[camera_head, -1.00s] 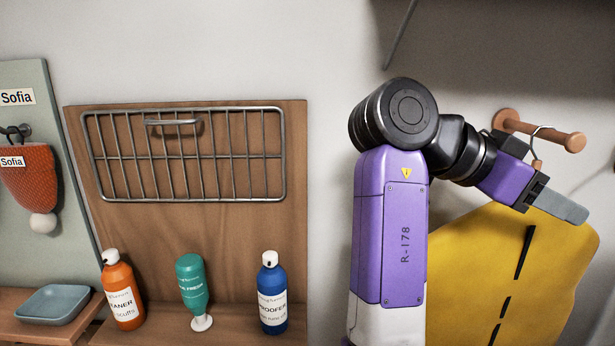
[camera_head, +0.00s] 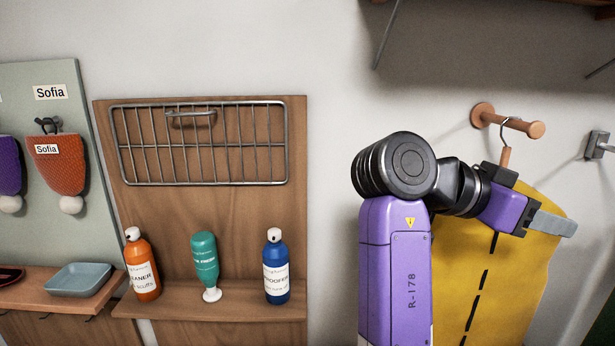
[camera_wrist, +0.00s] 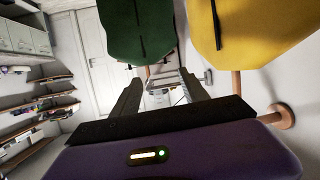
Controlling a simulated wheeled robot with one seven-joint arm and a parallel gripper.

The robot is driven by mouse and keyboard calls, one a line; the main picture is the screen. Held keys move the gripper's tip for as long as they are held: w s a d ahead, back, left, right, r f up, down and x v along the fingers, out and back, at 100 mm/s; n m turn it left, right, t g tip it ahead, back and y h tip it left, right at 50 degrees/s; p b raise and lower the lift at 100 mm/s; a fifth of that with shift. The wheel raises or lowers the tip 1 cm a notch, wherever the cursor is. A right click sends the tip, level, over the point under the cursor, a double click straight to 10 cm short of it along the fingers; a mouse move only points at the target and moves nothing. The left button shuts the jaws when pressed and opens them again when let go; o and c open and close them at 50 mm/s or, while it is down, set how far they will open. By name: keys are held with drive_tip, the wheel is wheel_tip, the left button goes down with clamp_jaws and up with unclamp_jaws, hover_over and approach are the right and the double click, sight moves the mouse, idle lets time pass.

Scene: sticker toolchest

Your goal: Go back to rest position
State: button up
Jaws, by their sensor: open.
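My gripper (camera_head: 553,224) is at the right in the head view, in front of a yellow hanging piece (camera_head: 470,280). My purple arm is folded and lies in front of part of that piece. In the wrist view my gripper (camera_wrist: 160,92) shows two grey fingers spread apart with nothing between them. The yellow piece (camera_wrist: 245,35) is at the upper right there, and a dark green hanging piece (camera_wrist: 140,30) is at the top middle.
A wooden wall peg (camera_head: 510,122) holds the yellow piece by a hook. A wire rack (camera_head: 200,150) is on a wooden board. An orange bottle (camera_head: 143,268), green bottle (camera_head: 204,262) and blue bottle (camera_head: 276,270) stand on a shelf. A blue-grey tray (camera_head: 78,280) is at the left.

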wheel_tip(320, 180, down, 29)
drive_tip(key=n+t+y, duration=0.4)
drive_tip(key=n+t, duration=0.7)
drive_tip(key=n, duration=0.3)
drive_tip(key=s+a+f+n+y+b, duration=0.1)
drive_tip(key=s+a+f+n+y, duration=0.2)
drive_tip(key=s, duration=0.4)
drive_tip(key=s+a+f+t+y, duration=0.1)
drive_tip(key=s+a+f+y, duration=0.2)
drive_tip(key=s+f, duration=0.35)
drive_tip(key=s+a+f+n+y+b, duration=0.15)
drive_tip(key=s+a+f, duration=0.25)
drive_tip(key=s, duration=0.4)
drive_tip(key=s+a+r+m+y, duration=0.1)
drive_tip(key=s+r, duration=0.3)
drive_tip(key=s, duration=0.4)
drive_tip(key=s+a+r+m+t+y, duration=0.1)
drive_tip(key=s+a+r, duration=0.1)
drive_tip(key=s+r, duration=0.2)
drive_tip(key=s, duration=0.3)
drive_tip(key=shift+s+r+y, duration=0.15)
drive_tip(key=shift+s+y, duration=0.2)
